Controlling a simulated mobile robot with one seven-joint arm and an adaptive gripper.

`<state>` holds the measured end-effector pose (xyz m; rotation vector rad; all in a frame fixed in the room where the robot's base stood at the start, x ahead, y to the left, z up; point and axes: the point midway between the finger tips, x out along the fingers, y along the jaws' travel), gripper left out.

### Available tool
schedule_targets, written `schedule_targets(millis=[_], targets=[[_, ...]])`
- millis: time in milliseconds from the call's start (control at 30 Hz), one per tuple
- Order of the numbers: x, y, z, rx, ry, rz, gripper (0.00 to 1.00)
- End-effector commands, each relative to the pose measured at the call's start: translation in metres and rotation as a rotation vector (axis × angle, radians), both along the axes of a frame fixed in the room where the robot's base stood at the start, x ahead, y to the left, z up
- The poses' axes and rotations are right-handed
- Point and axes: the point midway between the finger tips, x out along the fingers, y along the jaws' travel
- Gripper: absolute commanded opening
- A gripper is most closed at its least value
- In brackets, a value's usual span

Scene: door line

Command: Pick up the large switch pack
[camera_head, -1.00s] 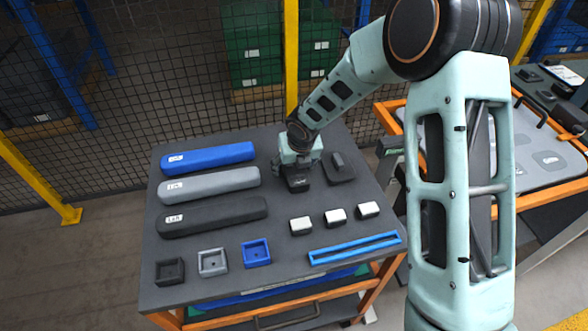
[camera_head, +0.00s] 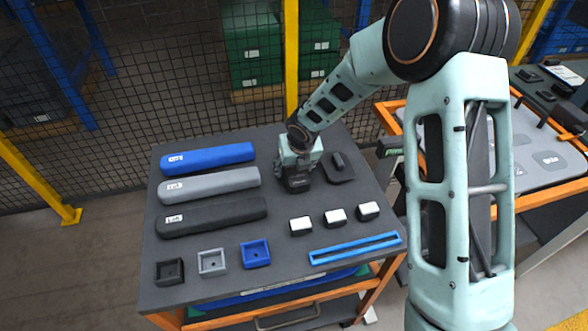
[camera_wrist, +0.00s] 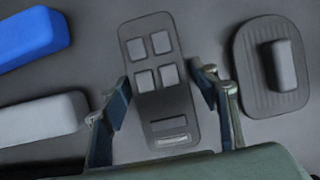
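The large switch pack (camera_wrist: 148,108) is a dark grey, rounded, long plate with several lighter square buttons and a small pale label near one end. It lies flat on the cart top in the wrist view. My gripper (camera_wrist: 162,82) is open, with one finger on either side of the pack and visible gaps to it. Nothing is held. In the head view my gripper (camera_head: 298,178) points down at the cart's back middle and mostly hides the pack.
A dark oval-based part with a raised block (camera_head: 340,168) lies close right of my gripper. Blue (camera_head: 210,157), grey (camera_head: 212,184) and black (camera_head: 215,217) long bars lie left. Small trays, white-topped blocks and a blue frame (camera_head: 355,248) are in front. Mesh fence stands behind.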

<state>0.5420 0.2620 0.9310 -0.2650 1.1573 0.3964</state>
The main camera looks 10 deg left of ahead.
Motion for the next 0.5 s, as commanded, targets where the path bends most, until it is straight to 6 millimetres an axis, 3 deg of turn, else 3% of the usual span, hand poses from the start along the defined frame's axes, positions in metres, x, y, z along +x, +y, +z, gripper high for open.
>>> schedule_targets(millis=[67, 300, 500], targets=[[0.0, 0.0, 0.0001, 0.0, 0.0, 0.0, 0.44], [-0.0001, -0.0002, -0.0002, 0.0, 0.0, 0.0, 0.18], [0.0, 0.0, 0.0, 0.0, 0.0, 0.0, 0.17]])
